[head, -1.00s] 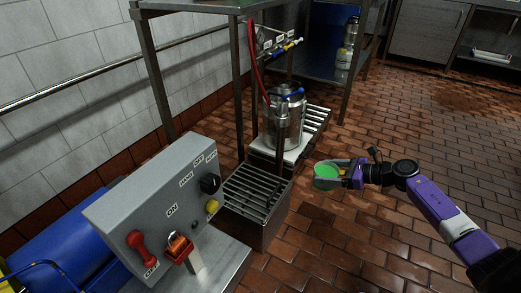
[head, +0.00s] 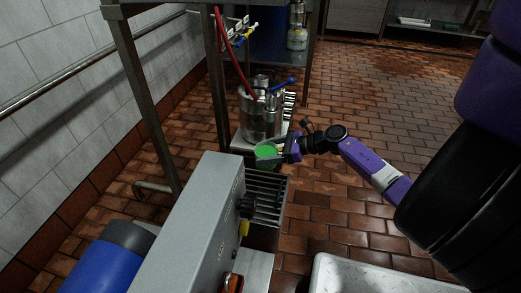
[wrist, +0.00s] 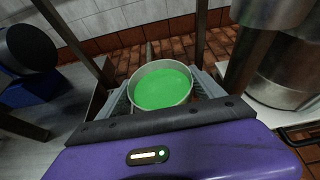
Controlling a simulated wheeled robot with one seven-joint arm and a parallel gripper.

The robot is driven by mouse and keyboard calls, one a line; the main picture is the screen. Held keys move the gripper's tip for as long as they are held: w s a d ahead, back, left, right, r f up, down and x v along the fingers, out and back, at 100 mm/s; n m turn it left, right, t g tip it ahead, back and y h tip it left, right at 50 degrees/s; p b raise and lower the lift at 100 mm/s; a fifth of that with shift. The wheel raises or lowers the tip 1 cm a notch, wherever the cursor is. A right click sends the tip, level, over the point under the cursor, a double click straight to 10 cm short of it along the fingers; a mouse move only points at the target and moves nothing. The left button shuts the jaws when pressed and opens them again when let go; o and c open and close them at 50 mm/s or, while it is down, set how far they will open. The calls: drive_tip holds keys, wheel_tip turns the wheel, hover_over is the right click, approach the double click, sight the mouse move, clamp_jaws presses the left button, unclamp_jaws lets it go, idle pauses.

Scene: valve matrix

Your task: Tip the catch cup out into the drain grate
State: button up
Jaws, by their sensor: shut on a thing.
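The catch cup (head: 266,151) is a small grey cup with bright green contents. It also shows in the wrist view (wrist: 160,87), upright, with the green surface inside its rim. My gripper (head: 281,152) is shut on the cup, one finger on each side of it. The drain grate (head: 268,196) is a dark box with slatted bars, beside the grey control box. The cup is over or near the far end of the grate in the head view; its height above the bars is hard to tell.
A grey control box (head: 187,230) with knobs stands left of the grate. A steel pot (head: 261,112) with a blue lever stands just behind the cup. Table legs (head: 143,95) rise at the left. Open tiled floor (head: 345,90) lies to the right.

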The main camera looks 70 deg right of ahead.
drive_tip(key=shift+w+a+f+n+g+h+p, duration=0.15)
drive_tip(key=shift+a+f+n+h+p, duration=0.1)
drive_tip(key=shift+a+n+h+p, duration=0.15)
drive_tip(key=shift+w+a+f+n+g+h+p, duration=0.2)
drive_tip(key=shift+a+h, duration=0.1)
drive_tip(key=shift+a, duration=0.2)
drive_tip(key=shift+w+a+f+n+g+h+p, duration=0.15)
drive_tip(key=shift+a+f+n+g+h+p, duration=0.1)
drive_tip(key=shift+a+f+n+h+p, duration=0.3)
drive_tip(key=shift+w+a+f+n+g+h+p, duration=0.1)
drive_tip(key=shift+a+f+n+g+h+p, duration=0.2)
drive_tip(key=shift+a+p, duration=0.35)
drive_tip(key=f+n+h, duration=0.1)
drive_tip(key=a+n+h+p, duration=0.1)
drive_tip(key=n+h, duration=0.1)
drive_tip(key=shift+w+f+n+g, duration=0.15)
drive_tip(key=shift+f+n+g, duration=0.1)
drive_tip(key=shift+f+g, duration=0.15)
drive_tip(key=shift+w+a+r+n+h+p, duration=0.2)
drive_tip(key=shift+a+n+h+p, duration=0.25)
drive_tip(key=shift+n+h+p, duration=0.7)
drive_tip(key=shift+w+a+r+n+h+p, duration=0.15)
drive_tip(key=shift+a+n+h+p, duration=0.4)
drive_tip(key=shift+p, duration=1.05)
drive_tip(key=shift+h, duration=0.25)
